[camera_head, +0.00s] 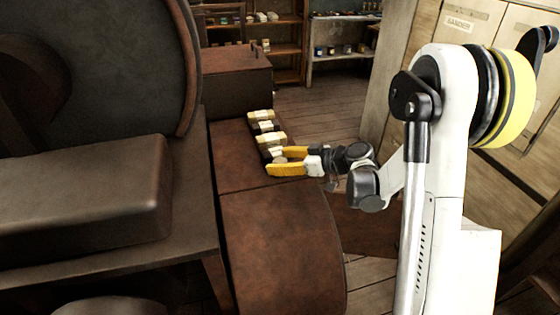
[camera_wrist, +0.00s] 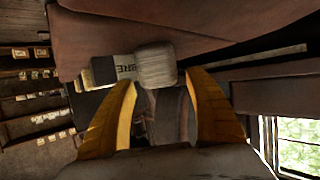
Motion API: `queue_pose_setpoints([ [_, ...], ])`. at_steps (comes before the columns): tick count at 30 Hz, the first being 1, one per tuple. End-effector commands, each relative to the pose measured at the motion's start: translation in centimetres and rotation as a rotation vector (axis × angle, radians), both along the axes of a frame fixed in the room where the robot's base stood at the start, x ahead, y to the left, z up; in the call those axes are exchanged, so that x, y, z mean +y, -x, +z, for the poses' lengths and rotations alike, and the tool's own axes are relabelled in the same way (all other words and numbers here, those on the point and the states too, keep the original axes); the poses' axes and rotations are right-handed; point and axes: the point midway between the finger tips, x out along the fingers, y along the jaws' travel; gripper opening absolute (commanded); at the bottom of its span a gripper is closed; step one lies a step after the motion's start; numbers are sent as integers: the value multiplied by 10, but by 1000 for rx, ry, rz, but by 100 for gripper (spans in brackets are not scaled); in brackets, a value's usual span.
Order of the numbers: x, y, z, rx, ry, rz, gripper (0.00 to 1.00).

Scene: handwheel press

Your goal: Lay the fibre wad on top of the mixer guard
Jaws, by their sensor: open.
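A pale beige, rounded block, which looks like the fibre wad (camera_wrist: 156,65), sits just at the fingertips in the wrist view. It shows as a small beige bit (camera_head: 281,159) between the yellow fingers in the head view. My gripper (camera_head: 276,161) is open, its fingers on either side of the wad's near end; I cannot tell whether they touch it. The fingers also show in the wrist view (camera_wrist: 163,82). The rust-brown curved cover (camera_head: 280,240) below my gripper may be the mixer guard, but I cannot be sure.
Several small cream and black packs (camera_head: 268,139) stand in a row beside the wad. A large dark machine (camera_head: 90,200) fills the left. A brown box (camera_head: 235,75) stands behind. Shelves (camera_head: 340,45) line the back, with open wooden floor before them.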

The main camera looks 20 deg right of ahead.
Motion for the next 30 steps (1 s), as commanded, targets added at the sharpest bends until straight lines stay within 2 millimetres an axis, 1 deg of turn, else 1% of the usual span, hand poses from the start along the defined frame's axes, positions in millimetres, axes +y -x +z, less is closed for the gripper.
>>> queue_pose_setpoints([
  [5,-2,1,6,0,0,-1,63],
  [8,-13,12,12,0,0,-4,63],
  [16,-54,52,37,1,0,-4,63],
  [18,-62,61,41,0,0,-3,63],
  [22,-74,72,47,1,-1,-3,63],
  [24,-76,76,49,2,1,-3,63],
  [26,-74,79,52,18,2,-5,63],
  [28,-67,83,57,61,7,-15,63],
  [30,-54,91,64,135,17,-39,63],
])
